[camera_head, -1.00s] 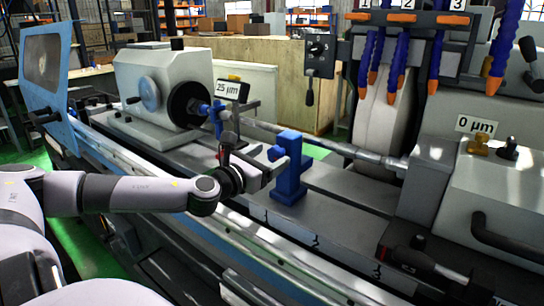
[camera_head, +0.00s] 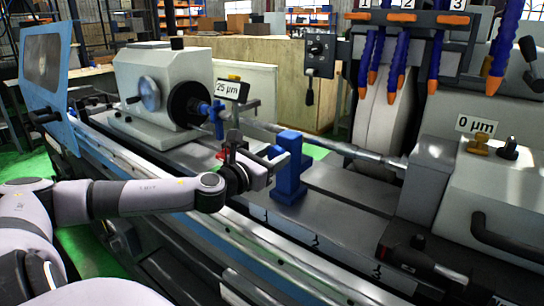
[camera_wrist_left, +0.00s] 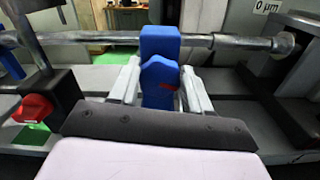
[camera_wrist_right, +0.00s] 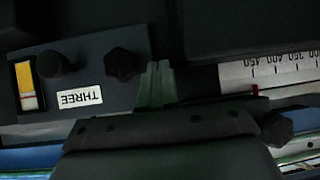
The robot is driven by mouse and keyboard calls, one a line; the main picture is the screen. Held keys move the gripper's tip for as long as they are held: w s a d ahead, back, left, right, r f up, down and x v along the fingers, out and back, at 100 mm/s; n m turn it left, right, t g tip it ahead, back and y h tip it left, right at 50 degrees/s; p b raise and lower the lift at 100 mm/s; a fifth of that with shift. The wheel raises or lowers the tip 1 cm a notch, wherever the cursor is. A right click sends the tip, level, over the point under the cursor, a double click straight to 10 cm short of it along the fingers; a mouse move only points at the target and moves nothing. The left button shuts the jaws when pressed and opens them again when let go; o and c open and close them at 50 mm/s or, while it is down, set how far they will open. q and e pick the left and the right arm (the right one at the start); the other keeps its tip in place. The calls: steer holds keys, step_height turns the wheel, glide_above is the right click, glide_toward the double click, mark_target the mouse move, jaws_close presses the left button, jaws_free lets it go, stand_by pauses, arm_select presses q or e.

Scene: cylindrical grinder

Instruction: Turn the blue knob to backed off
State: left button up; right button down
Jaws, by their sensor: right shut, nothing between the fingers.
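The blue knob (camera_wrist_left: 160,80) shows in the left wrist view, in front of the upright blue block (camera_wrist_left: 160,40) that stands at the long metal shaft. A small red mark is on its right side. In the head view the blue block (camera_head: 290,170) stands on the machine bed and my gripper largely hides the knob. My left gripper (camera_wrist_left: 160,68) has one pale finger on each side of the knob, spread apart; I cannot tell whether either finger touches it. My right gripper (camera_wrist_right: 157,68) is shut and empty, close to a dark panel, in the right wrist view.
A red knob (camera_wrist_left: 35,108) is left of my left gripper. The metal shaft (camera_head: 340,147) runs behind the blue block. A "25 µm" display (camera_head: 228,88) stands above.

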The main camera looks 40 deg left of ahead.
arm_select(q)
steer(key=n, duration=0.5)
steer(key=shift+a+n, duration=0.1)
steer(key=shift+n, duration=0.3)
steer(key=n, duration=0.5)
steer(key=shift+f, duration=0.1)
steer(key=n, duration=0.5)
steer(key=shift+a+f+n, duration=0.1)
steer(key=shift+n, duration=0.3)
steer(key=n, duration=0.5)
steer(key=shift+f, duration=0.1)
steer(key=shift+n, duration=0.3)
steer(key=o, duration=1.1)
steer(key=shift+s, duration=0.15)
